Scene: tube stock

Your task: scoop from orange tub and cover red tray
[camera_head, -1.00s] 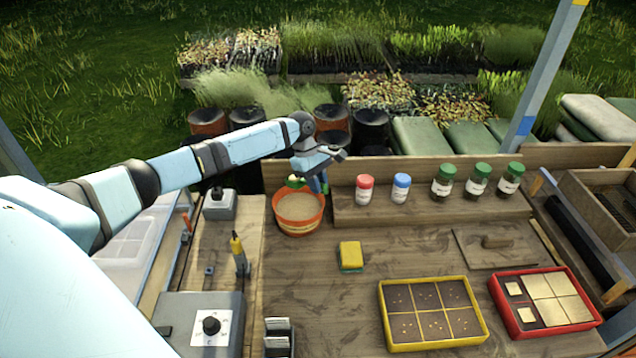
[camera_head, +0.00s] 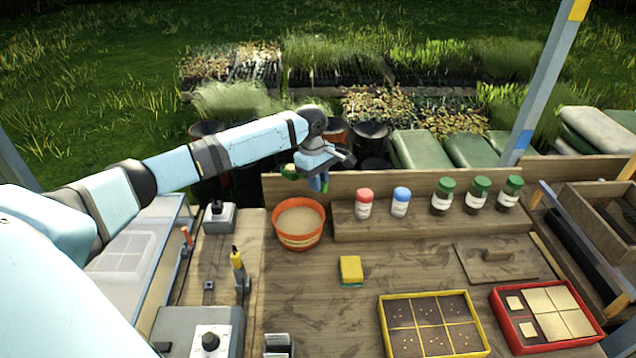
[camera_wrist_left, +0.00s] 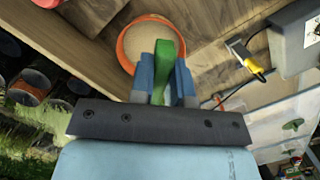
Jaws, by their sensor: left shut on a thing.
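The orange tub (camera_head: 299,238) stands at the back left of the bench, filled with a pale tan material. My left gripper (camera_head: 318,181) is above and behind it, shut on a green-handled tool, likely the scoop (camera_head: 289,171). In the left wrist view the green handle (camera_wrist_left: 167,68) sits between the blue fingers, with the tub rim (camera_wrist_left: 124,50) beyond. The red tray (camera_head: 521,344) lies at the front right. Most of its compartments look pale tan; two on the left show dark with a pale square patch. My right gripper is not in view.
A yellow tray (camera_head: 434,296) with seeded dark compartments lies left of the red tray. A yellow-green sponge (camera_head: 351,269) is mid-bench. Red-capped (camera_head: 364,204), blue-capped (camera_head: 400,202) and green-capped bottles (camera_head: 442,196) stand on the back ledge. A wooden float (camera_head: 497,256) lies right.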

